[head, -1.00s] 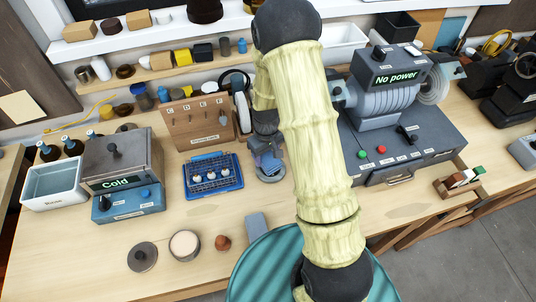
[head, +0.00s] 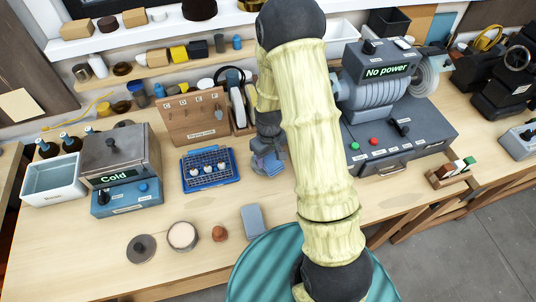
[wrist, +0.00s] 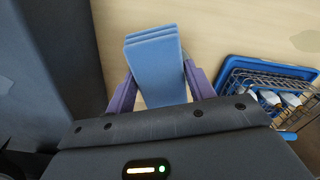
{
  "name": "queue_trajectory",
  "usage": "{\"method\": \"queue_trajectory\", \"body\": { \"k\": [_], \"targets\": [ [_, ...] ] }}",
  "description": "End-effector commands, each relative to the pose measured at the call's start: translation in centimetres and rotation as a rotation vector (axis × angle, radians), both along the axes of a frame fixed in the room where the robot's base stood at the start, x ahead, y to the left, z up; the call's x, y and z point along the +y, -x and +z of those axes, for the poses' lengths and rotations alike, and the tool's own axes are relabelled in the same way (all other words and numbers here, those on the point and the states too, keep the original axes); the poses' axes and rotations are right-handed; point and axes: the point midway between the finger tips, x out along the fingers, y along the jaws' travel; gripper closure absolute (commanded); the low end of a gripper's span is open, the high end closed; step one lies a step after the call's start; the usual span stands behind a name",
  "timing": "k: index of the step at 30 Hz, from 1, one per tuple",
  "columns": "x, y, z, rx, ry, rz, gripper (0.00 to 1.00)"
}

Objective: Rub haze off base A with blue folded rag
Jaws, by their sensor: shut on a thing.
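My gripper (wrist: 155,95) is shut on the blue folded rag (wrist: 157,70), which shows as stacked light-blue layers between purple fingers in the wrist view. In the head view the rag (head: 269,164) hangs at my arm's end, right of the blue tray, partly hidden by my arm. Pale tabletop lies beyond the rag in the wrist view; I cannot tell the height between them. No label for base A is readable. Round pieces stand at the table front: a grey disc with a knob (head: 142,248) and a pale-topped round piece (head: 183,236). I cannot tell whether either is base A.
The blue tray (head: 211,184) with a wire rack stands left of my gripper; it also shows in the wrist view (wrist: 272,61). The "No power" machine (head: 425,140) stands right. A grey-blue block (head: 253,221) and brown knob (head: 219,233) lie in front. The "Cold" unit (head: 120,165) stands left.

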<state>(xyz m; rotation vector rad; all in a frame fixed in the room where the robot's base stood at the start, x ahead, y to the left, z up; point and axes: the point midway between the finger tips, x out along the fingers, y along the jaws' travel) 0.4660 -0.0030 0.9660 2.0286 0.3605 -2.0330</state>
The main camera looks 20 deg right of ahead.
Motion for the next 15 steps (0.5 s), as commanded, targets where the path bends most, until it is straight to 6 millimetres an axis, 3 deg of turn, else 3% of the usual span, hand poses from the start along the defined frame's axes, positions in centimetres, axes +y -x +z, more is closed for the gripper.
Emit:
{"method": "queue_trajectory", "body": {
  "k": [2, 15],
  "targets": [
    [0.0, -0.1, 2.4, -0.007, -0.001, 0.001, 0.68],
    [0.0, -0.1, 5.2, -0.004, 0.0, -0.001, 0.68]
  ]
}}
